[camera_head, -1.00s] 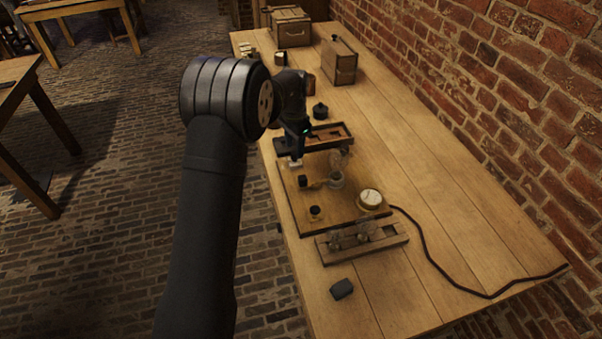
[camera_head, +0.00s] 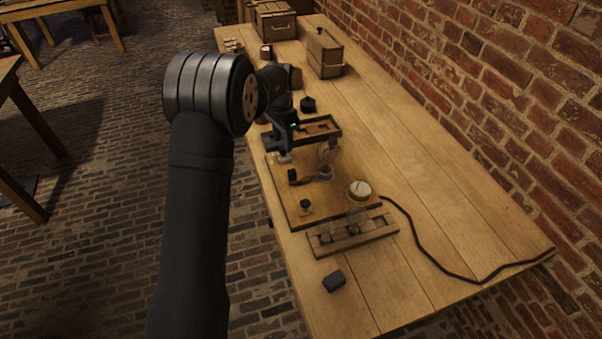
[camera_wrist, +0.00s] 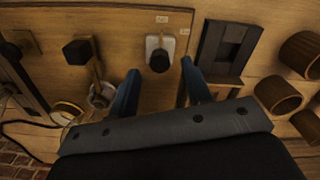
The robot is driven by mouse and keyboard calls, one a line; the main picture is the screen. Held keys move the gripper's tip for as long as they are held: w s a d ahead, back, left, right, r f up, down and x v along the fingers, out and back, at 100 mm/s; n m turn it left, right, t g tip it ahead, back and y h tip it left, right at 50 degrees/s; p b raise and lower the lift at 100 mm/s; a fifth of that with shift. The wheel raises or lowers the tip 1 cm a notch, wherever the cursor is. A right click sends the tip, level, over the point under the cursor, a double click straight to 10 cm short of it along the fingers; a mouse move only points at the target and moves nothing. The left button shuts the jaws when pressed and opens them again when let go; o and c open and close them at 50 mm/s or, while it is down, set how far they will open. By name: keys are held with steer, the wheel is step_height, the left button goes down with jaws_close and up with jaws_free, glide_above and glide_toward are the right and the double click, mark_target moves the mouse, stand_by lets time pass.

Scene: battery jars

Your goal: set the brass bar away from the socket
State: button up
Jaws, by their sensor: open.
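The brass bar (camera_head: 308,181) lies low over the wooden board (camera_head: 290,214), with a black knob (camera_head: 293,176) at its left end. Its other end meets the round socket (camera_head: 325,173); I cannot tell how deep it sits. In the wrist view the bar (camera_wrist: 96,73) runs from the black hexagonal knob (camera_wrist: 78,52) to the pale round socket (camera_wrist: 102,95), left of my fingers. My gripper (camera_wrist: 160,70) is open and empty.
A round dial (camera_head: 360,190) stands at the board's right edge, with a dark cable (camera_head: 425,245) beyond. A slotted wooden rack (camera_head: 352,235) with glass pieces is in front. A wooden tray (camera_head: 318,130) stands behind. The table's right side is mostly clear.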

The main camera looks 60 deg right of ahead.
steer(key=shift+c, duration=0.2)
steer(key=s+a+r+m, duration=0.3)
steer(key=r+m, duration=0.5)
steer(key=m, duration=0.2)
step_height(320, 180, up, 7)
steer(key=m, duration=1.2)
glide_above(292, 171)
step_height(292, 171, down, 18)
steer(key=shift+r, duration=0.15)
jaws_close()
